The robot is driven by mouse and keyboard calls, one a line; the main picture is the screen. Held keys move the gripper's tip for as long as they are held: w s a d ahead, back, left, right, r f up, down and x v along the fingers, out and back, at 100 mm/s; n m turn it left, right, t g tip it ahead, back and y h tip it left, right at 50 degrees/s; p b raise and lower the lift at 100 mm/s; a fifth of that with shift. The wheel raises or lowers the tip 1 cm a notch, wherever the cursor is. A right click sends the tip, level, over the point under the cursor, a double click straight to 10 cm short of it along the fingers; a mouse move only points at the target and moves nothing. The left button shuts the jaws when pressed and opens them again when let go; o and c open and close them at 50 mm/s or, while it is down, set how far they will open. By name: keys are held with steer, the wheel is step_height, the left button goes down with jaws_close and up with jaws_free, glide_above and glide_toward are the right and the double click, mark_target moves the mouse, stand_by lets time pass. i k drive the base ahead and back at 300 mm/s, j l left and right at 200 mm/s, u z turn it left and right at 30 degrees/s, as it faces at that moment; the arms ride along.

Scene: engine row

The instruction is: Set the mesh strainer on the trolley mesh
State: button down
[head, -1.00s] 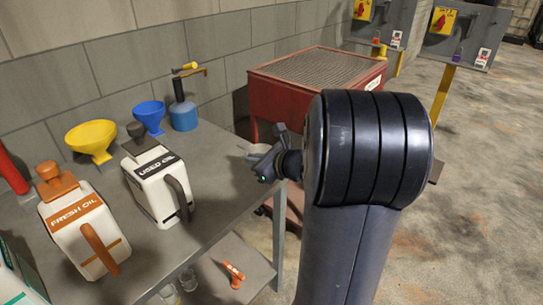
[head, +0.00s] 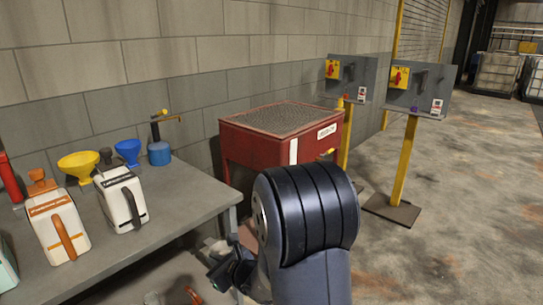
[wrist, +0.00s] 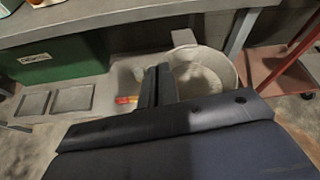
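The red trolley (head: 262,150) stands against the wall beyond the bench, with a dark grey mesh (head: 280,118) as its flat top. The mesh is bare. My gripper (head: 226,270) is low beside the bench's right end, below the trolley top and partly hidden by my arm. In the wrist view my gripper's dark fingers (wrist: 159,84) are close together. A pale round strainer (wrist: 228,78) shows just past their tips and seems held by its near edge; the grip itself is hidden. In the head view it is a small pale shape beside the gripper.
The grey bench (head: 165,222) holds oil jugs (head: 122,200), yellow and blue funnels and a blue pump can (head: 159,153). Its right edge and leg are close to my gripper. Switch posts (head: 404,160) stand right of the trolley. Floor at right is clear.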

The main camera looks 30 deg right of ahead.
mark_target(285, 124)
steer(key=i+l+z, duration=0.5)
steer(key=i+z, duration=0.3)
steer(key=i+l+u, duration=0.3)
steer(key=i+l, duration=0.1)
steer(key=i, duration=0.05)
